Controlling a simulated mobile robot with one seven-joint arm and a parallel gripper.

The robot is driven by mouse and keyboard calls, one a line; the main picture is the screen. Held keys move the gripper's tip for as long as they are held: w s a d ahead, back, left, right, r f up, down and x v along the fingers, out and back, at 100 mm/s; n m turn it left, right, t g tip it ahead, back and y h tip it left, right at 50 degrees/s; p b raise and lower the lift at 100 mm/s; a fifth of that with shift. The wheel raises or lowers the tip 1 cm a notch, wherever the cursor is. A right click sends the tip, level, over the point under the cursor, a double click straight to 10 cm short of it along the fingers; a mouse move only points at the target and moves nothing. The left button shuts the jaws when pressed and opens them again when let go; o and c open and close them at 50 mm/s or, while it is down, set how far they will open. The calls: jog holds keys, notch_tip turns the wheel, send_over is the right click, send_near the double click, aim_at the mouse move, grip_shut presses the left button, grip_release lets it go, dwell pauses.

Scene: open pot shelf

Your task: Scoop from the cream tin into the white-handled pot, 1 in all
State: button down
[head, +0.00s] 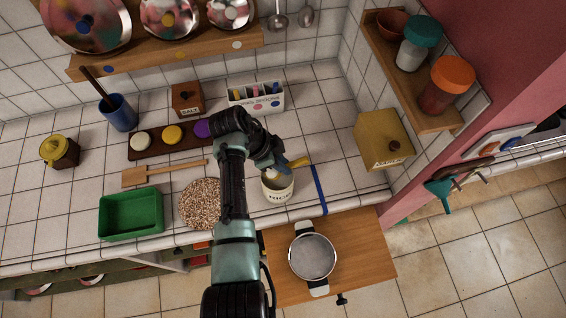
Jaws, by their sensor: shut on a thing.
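The cream tin (277,194) stands on the tiled counter near its front edge, with dark lettering on its side. My gripper (284,166) is above the tin's mouth, shut on a scoop with a yellow handle (300,161). The handle sticks out to the right of the jaws. The scoop's bowl and the tin's contents are mostly hidden by my gripper and the rim, so I cannot tell how full the scoop is. The white-handled pot (312,257) sits on a wooden board (369,251) in front of the counter, to the lower right of the tin. Its inside looks plain grey.
A blue strip (319,189) lies on the counter right of the tin. A round speckled mat (201,204) and green tray (131,214) are to the left. A yellow box (384,138) and a wall shelf with jars (425,105) stand at the right.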

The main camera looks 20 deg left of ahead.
jog(key=shift+r+p, duration=1.55)
jog(key=shift+r, duration=0.7)
jog(key=shift+a+f, duration=0.1)
